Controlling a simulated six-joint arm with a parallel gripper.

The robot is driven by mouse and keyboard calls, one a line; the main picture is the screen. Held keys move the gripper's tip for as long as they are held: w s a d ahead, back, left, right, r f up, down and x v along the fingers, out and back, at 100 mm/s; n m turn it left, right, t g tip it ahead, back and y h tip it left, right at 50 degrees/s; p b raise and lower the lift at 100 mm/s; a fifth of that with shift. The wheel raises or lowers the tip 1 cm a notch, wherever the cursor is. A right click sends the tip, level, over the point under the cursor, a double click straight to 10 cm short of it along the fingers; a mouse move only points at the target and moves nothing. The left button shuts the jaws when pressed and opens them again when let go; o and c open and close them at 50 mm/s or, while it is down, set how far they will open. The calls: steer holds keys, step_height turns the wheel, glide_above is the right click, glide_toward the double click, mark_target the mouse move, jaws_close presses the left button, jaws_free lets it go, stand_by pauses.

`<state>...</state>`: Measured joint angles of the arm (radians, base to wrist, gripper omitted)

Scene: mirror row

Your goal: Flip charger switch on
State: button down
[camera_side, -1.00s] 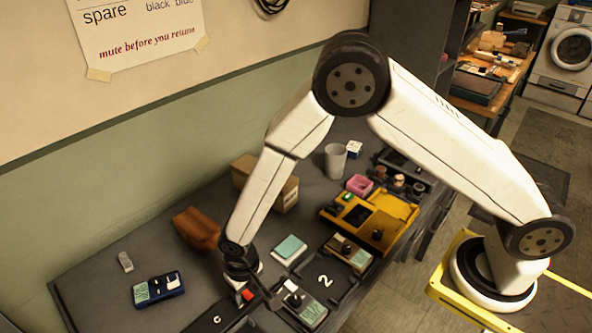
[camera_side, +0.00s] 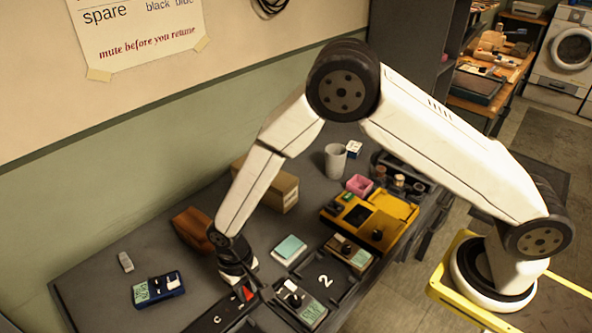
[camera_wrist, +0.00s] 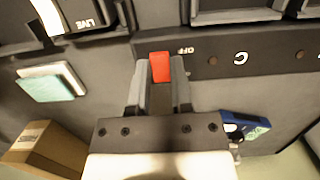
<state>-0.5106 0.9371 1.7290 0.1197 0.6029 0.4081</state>
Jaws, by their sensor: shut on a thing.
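A dark panel (camera_side: 216,319) lettered "C" lies at the front of the bench; in the wrist view the panel (camera_wrist: 275,58) also shows "OFF" just right of a red switch piece (camera_wrist: 160,66). My gripper (camera_wrist: 160,84) has its two grey fingers closed on either side of the red piece. In the side view the red switch piece (camera_side: 247,294) shows just below and right of my gripper (camera_side: 243,284). The base of the switch is hidden by the fingers, and an "ON" mark cannot be seen.
A panel marked "2" (camera_side: 325,281) and small devices lie close on the right. A teal-topped box (camera_side: 289,249), a brown block (camera_side: 191,229) and a cardboard box (camera_side: 284,193) stand behind. A blue device (camera_side: 158,290) lies left, with bare bench around it.

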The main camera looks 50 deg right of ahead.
steer(key=shift+w+g, duration=0.15)
steer(key=shift+g, duration=0.75)
steer(key=c, duration=0.5)
jaws_free()
steer(key=shift+v, duration=3.95)
